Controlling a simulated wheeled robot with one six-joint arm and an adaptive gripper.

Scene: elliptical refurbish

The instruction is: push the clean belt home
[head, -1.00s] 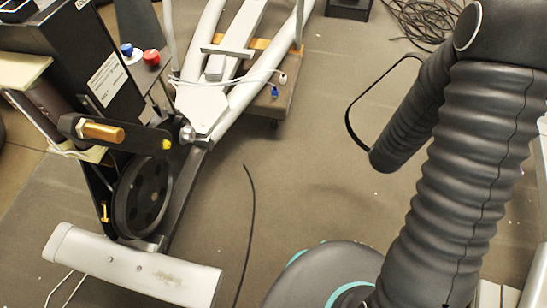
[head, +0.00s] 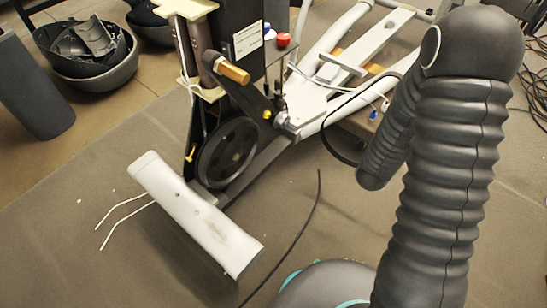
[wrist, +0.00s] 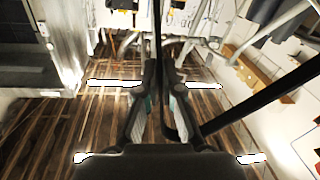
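The clean belt (head: 325,132) is a thin black loop hanging left of my arm in the head view, in front of the machine's white frame. In the wrist view the belt (wrist: 158,32) passes between the fingers of my gripper (wrist: 162,68), which look closed on it. A second run of the belt (wrist: 260,98) slants off to the right. My gripper is hidden behind my arm in the head view. The elliptical's black flywheel (head: 228,152) is low on the machine, left of and apart from the belt. A crank arm with a brass-coloured peg (head: 233,73) is above it.
A white foot bar (head: 197,215) lies in front of the flywheel. A black strip (head: 300,232) lies on the floor. Dark bins (head: 92,70) and a dark cylinder (head: 32,85) stand at back left. Bare floor is at lower left.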

